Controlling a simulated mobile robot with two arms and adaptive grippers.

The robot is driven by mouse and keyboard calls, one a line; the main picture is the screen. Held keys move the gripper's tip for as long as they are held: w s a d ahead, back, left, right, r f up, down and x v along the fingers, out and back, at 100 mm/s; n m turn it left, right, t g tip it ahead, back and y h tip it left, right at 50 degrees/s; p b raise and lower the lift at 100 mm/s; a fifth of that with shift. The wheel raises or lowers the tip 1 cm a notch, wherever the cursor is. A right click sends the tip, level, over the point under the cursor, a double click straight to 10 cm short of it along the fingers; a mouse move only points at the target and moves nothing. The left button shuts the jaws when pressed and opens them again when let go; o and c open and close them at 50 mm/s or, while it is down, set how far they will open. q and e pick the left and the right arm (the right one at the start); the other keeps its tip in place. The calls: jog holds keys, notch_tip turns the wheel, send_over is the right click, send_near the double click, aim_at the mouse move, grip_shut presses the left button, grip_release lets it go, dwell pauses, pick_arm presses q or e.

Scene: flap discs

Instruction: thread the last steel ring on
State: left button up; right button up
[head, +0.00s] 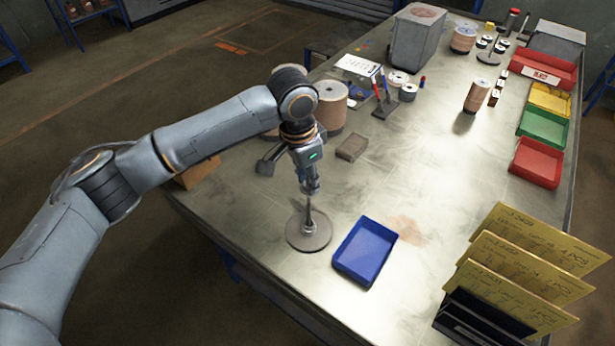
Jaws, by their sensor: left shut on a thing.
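A round grey metal base (308,238) with a thin upright post (308,212) stands near the front left of the workbench. My left gripper (311,190) points down at the top of this post. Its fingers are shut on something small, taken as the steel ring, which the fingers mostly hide. I cannot tell whether the ring is around the post or just above it. No other loose steel ring can be made out. The blue tray (365,251) right of the base looks empty. My right gripper is not in view.
Yellow cards (525,265) stand in a dark holder at the front right. Red, green and yellow bins (541,130) line the right edge. A grey-brown block (352,147), tool stand (385,108) and disc stacks (478,97) stand farther back. The bench middle is clear.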

pick_arm(q)
jog(key=shift+f, duration=1.45)
dwell(0.3)
jog(key=shift+f, duration=0.15)
jog(key=shift+f+b, duration=0.3)
jog(key=shift+f, duration=1)
jog(key=shift+f+b, duration=1.15)
jog(key=shift+f, duration=2.35)
jog(key=o, duration=0.8)
jog(key=shift+r, duration=0.1)
jog(key=r, duration=0.4)
jog(key=a+r, duration=0.1)
jog(key=r, duration=0.6)
jog(key=shift+s+a+r, duration=0.15)
jog(key=shift+s+r, duration=0.25)
